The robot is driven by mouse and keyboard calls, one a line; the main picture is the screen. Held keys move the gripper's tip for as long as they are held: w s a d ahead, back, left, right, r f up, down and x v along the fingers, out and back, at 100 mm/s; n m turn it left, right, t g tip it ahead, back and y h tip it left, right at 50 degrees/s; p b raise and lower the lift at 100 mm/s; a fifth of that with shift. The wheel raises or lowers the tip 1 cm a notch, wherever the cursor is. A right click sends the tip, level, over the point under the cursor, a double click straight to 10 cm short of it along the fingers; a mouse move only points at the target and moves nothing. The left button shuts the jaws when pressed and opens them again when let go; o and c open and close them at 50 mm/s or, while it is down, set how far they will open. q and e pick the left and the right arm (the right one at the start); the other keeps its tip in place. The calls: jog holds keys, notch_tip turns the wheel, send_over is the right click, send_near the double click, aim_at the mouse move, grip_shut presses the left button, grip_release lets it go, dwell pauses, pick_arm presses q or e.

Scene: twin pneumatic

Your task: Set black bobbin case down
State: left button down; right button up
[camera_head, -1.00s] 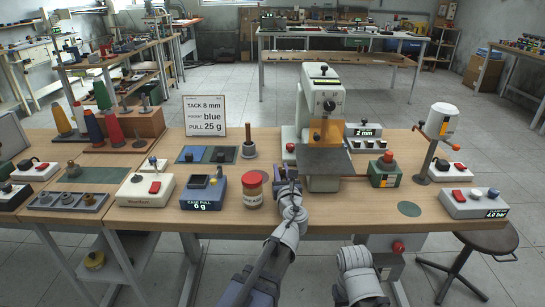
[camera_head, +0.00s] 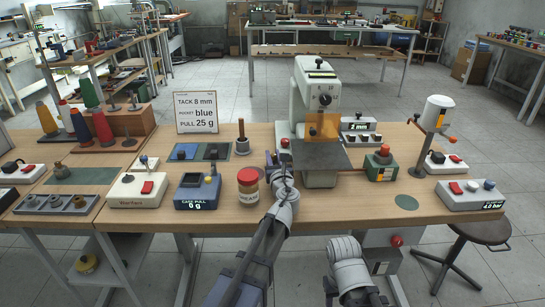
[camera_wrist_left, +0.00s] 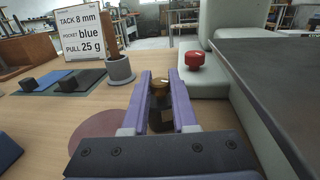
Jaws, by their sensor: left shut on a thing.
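The white sewing machine (camera_head: 316,100) stands close on the right, its dark plate (camera_head: 318,155) jutting forward. A red knob (camera_head: 284,143) and a grey holder (camera_wrist_left: 120,70) are beyond the fingers. Blue (camera_head: 172,156) and green mats lie left. Table is clear around a green disc (camera_head: 406,202).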

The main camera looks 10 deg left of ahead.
pick_arm(q)
jog(key=shift+f, duration=0.2)
jog(key=c, duration=0.7)
grip_release()
jog(key=shift+r, duration=0.2)
